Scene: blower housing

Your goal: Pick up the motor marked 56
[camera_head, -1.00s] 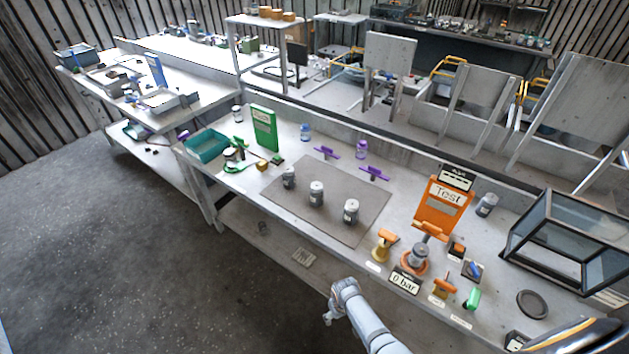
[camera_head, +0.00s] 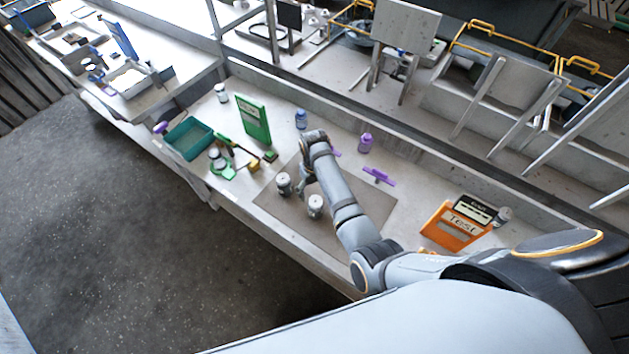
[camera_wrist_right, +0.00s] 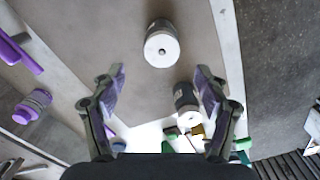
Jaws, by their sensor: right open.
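Two grey motors with pale tops show on the grey mat (camera_head: 270,200) in the head view: the left motor (camera_head: 284,183) and the middle motor (camera_head: 316,205). A third motor seen there earlier is hidden behind my right arm. I cannot read any number on them. My right gripper (camera_head: 303,182) is open and empty above the mat, beside these motors. In the right wrist view, one motor (camera_wrist_right: 161,45) is ahead of the open fingers (camera_wrist_right: 159,85); another motor (camera_wrist_right: 185,100) lies near the right finger. My left gripper is not in view.
Purple clamps (camera_head: 378,176), a purple bottle (camera_head: 365,143) and a blue bottle (camera_head: 300,119) stand behind the mat. A green box (camera_head: 253,120) and teal tray (camera_head: 188,138) are left. An orange Test sign (camera_head: 450,226) is right. The table's front edge is close to the mat.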

